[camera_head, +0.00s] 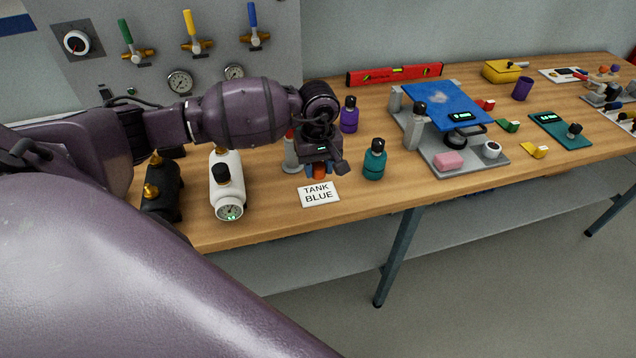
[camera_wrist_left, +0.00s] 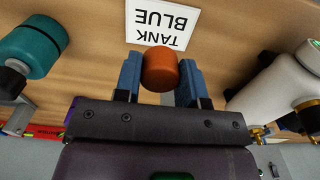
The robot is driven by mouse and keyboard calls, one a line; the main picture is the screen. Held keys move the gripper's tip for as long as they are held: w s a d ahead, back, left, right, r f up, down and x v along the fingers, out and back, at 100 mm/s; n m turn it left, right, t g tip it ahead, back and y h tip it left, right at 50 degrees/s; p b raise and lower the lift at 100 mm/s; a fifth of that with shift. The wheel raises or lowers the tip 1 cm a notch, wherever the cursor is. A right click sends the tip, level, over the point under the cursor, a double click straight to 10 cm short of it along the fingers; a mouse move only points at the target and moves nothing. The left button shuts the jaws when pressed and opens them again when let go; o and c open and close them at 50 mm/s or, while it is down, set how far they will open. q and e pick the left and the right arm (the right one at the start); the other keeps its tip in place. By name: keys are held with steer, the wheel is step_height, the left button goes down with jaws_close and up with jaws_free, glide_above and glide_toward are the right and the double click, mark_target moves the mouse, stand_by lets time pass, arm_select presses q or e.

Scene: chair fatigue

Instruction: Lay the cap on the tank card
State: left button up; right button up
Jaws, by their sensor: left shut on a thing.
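The cap (camera_head: 319,170) is a small orange-red cylinder. My left gripper (camera_head: 321,169) is shut on it just above the table. In the left wrist view the cap (camera_wrist_left: 160,69) sits between my two blue fingers, close to the edge of the card. The tank card (camera_head: 318,193) is white with "TANK BLUE" on it and lies flat near the table's front edge; it also shows in the left wrist view (camera_wrist_left: 150,38). In the head view the cap is just behind the card. I cannot tell its exact height. My right gripper is not in view.
A white tank (camera_head: 228,187) with a gauge and a black tank (camera_head: 160,190) stand left of the card. A teal bottle (camera_head: 374,162) stands to its right, a purple bottle (camera_head: 349,115) behind. A grey stand with a blue plate (camera_head: 446,104) is further right.

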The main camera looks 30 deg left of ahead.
mark_target(318, 194)
arm_select(q)
steer(key=shift+f, duration=1.35)
step_height(318, 194, down, 3)
steer(key=shift+f, duration=0.35)
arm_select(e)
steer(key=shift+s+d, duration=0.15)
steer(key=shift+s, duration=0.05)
arm_select(q)
steer(key=shift+f, duration=0.2)
steer(key=o, duration=0.9)
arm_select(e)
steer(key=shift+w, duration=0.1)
arm_select(q)
steer(key=shift+r, duration=0.1)
